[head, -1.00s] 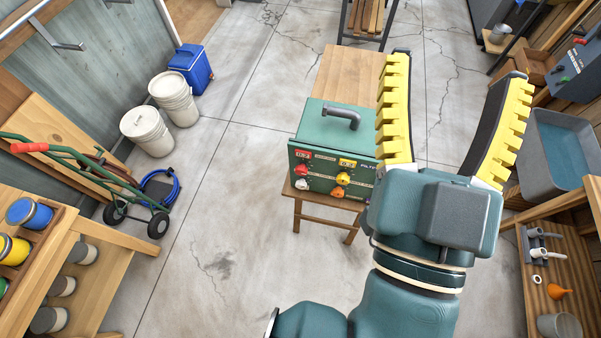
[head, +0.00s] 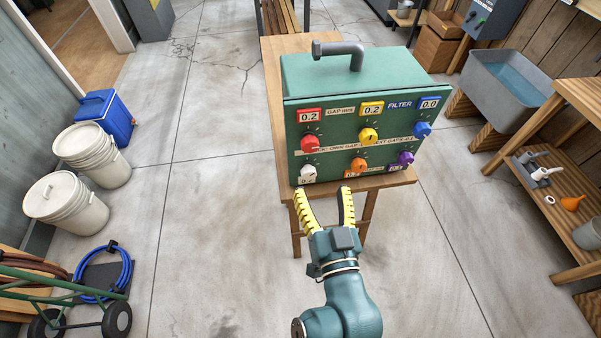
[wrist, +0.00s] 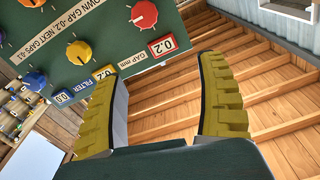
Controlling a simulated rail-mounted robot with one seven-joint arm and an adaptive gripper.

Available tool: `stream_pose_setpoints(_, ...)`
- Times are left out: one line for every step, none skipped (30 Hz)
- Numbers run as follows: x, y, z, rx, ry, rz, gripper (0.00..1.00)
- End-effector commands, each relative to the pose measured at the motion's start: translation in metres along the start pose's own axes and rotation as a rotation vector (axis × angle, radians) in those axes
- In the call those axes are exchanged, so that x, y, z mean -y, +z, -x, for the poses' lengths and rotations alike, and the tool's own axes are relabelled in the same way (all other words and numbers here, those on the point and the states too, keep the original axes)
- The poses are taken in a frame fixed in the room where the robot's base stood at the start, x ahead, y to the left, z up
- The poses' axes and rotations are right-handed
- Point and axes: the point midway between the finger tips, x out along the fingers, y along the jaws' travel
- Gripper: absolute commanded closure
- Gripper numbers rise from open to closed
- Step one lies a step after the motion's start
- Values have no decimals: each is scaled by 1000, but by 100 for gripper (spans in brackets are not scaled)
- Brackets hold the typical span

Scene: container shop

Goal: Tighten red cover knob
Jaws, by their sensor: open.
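The red knob (head: 310,144) is at the upper left of the green box's (head: 365,75) front panel, under a red display reading 0.2. The red knob also shows at the top of the wrist view (wrist: 144,14), where the panel appears turned over. My gripper (head: 323,190) is open and empty in front of the box's lower left, below the red knob and near the white knob (head: 308,173). In the wrist view its yellow-padded fingers (wrist: 165,75) stand apart with nothing between them. The gripper does not appear to touch any knob.
Yellow (head: 368,135), blue (head: 421,130), orange (head: 358,166) and purple (head: 405,159) knobs share the panel. The box stands on a wooden table (head: 285,65). White buckets (head: 65,198) stand at left and a grey basin (head: 505,85) at right. The floor between is clear.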

Motion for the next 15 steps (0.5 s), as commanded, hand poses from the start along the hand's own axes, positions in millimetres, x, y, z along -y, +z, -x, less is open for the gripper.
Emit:
stream_pose_setpoints(-7, 28, 4, 6, 6, -2, 27)
stream_pose_setpoints(-8, 34, 5, 10, 8, -3, 27)
stream_pose_setpoints(-10, 37, 6, 12, 10, -3, 27)
stream_pose_setpoints(-10, 38, 6, 13, 11, -3, 27)
stream_pose_setpoints(-10, 38, 5, 12, 11, -3, 27)
stream_pose_setpoints(-10, 37, 4, 12, 11, -3, 27)
stream_pose_setpoints(-10, 36, 2, 12, 11, -2, 27)
stream_pose_setpoints(-10, 35, -1, 12, 10, -2, 27)
stream_pose_setpoints(-10, 34, -7, 12, 10, -1, 27)
stream_pose_setpoints(-10, 34, -12, 12, 10, -1, 27)
stream_pose_setpoints(-9, 34, -18, 11, 9, -2, 27)
stream_pose_setpoints(-9, 34, -27, 11, 9, -2, 27)
stream_pose_setpoints(-10, 35, -34, 11, 9, -1, 27)
stream_pose_setpoints(-10, 35, -41, 12, 9, -1, 27)
stream_pose_setpoints(-10, 35, -51, 12, 9, -2, 27)
